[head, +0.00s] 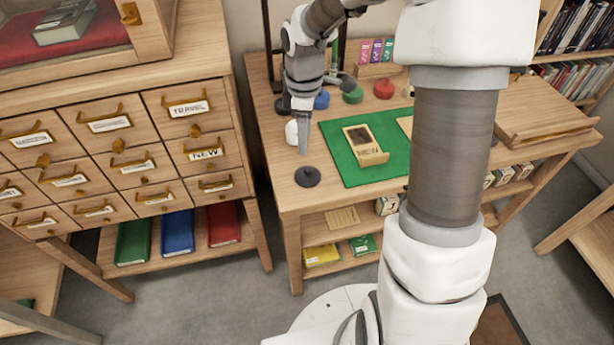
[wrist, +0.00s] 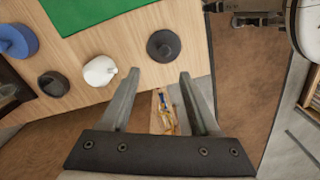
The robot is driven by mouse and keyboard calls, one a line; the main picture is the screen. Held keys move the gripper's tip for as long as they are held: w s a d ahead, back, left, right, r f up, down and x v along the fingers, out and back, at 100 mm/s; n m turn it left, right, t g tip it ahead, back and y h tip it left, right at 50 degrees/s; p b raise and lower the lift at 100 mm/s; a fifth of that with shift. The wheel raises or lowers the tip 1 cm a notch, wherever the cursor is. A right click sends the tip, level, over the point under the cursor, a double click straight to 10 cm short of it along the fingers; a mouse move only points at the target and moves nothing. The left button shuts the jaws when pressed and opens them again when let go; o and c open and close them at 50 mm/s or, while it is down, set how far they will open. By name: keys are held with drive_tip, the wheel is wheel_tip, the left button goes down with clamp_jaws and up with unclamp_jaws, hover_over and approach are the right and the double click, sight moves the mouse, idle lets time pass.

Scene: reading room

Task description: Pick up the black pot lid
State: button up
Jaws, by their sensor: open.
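A black pot lid (head: 307,176), a round dark disc with a small knob, lies flat near the front left corner of the wooden table (head: 292,200). The wrist view shows this lid (wrist: 164,46) beyond and between my fingertips, apart from them. My gripper (head: 303,148) points down above the table, just behind the lid in the head view. In the wrist view my gripper (wrist: 158,77) has its two fingers spread with nothing between them. A second dark round piece (wrist: 53,84) lies further left, beyond a white one.
A white round piece (wrist: 99,70) lies close to the left finger. A blue piece (head: 321,100), green piece (head: 352,95) and red piece (head: 384,88) stand at the back. A green mat (head: 335,148) holds a wooden tray (head: 373,157). A drawer cabinet (head: 150,100) stands left.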

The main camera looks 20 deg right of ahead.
sight(308, 168)
wheel_tip(308, 168, down, 4)
drive_tip(key=shift+r+b, duration=0.1)
drive_tip(key=shift+b, duration=0.2)
drive_tip(key=shift+s+d+f+b, duration=0.15)
drive_tip(key=shift+f+b, duration=0.15)
drive_tip(key=shift+f, duration=0.6)
drive_tip(key=shift+s+f+b, duration=0.2)
drive_tip(key=shift+f+b, duration=0.1)
drive_tip(key=shift+f, duration=0.55)
drive_tip(key=shift+s+d+f+b, duration=0.15)
drive_tip(key=shift+f+b, duration=0.15)
drive_tip(key=shift+f, duration=0.6)
drive_tip(key=shift+a, duration=0.1)
clamp_jaws()
